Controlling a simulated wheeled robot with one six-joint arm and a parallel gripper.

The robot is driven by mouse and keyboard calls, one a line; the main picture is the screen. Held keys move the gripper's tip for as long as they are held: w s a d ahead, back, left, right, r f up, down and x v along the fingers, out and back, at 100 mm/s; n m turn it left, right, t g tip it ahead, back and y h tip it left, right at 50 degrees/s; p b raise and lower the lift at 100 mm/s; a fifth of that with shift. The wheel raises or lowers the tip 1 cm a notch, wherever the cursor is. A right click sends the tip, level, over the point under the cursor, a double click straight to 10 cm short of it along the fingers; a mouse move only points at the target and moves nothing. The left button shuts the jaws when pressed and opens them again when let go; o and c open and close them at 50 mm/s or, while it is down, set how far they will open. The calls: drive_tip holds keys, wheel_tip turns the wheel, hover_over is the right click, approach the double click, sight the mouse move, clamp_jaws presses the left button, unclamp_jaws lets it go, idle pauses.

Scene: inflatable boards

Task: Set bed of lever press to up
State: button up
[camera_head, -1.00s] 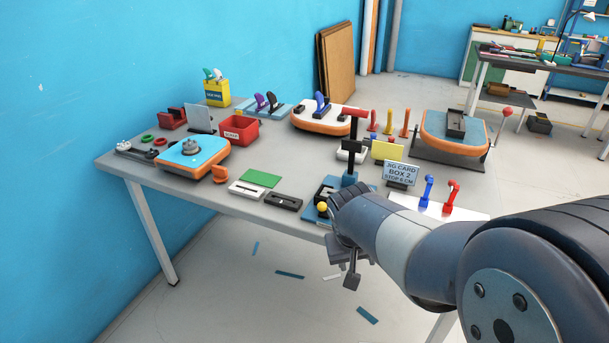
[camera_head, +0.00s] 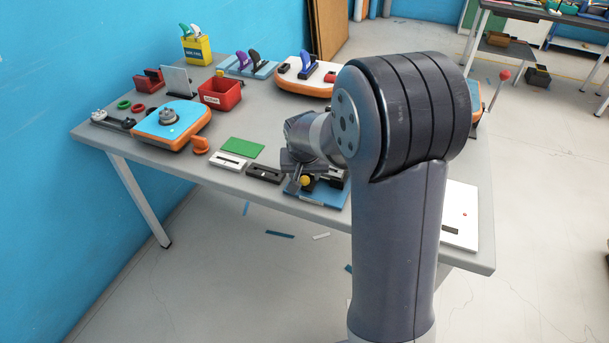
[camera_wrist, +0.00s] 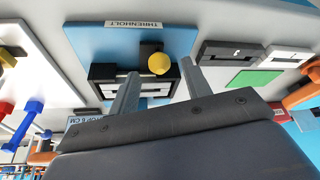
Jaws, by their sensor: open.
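A blue base plate (camera_head: 330,197) with a black body and a yellow knob (camera_head: 305,181), apparently the lever press, sits at the table's front edge. In the wrist view the plate (camera_wrist: 110,45) bears a THRENHOLT label. The black body (camera_wrist: 103,72) has pale bars. The yellow knob (camera_wrist: 159,63) shows between my open fingertips, with no clear contact. My gripper (camera_head: 294,177) is at the knob's left in the head view; its fingers also show in the wrist view (camera_wrist: 160,82). My arm hides much of the press; I cannot tell the bed's height.
A white block (camera_head: 228,161), a black block (camera_head: 264,173) and a green sheet (camera_head: 243,147) lie left of the press. A blue-topped orange board (camera_head: 172,122) and a red bin (camera_head: 220,92) stand farther left.

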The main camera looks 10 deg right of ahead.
drive_tip(key=shift+x, duration=1.05)
drive_tip(key=shift+r, duration=0.1)
drive_tip(key=shift+c, duration=0.5)
clamp_jaws()
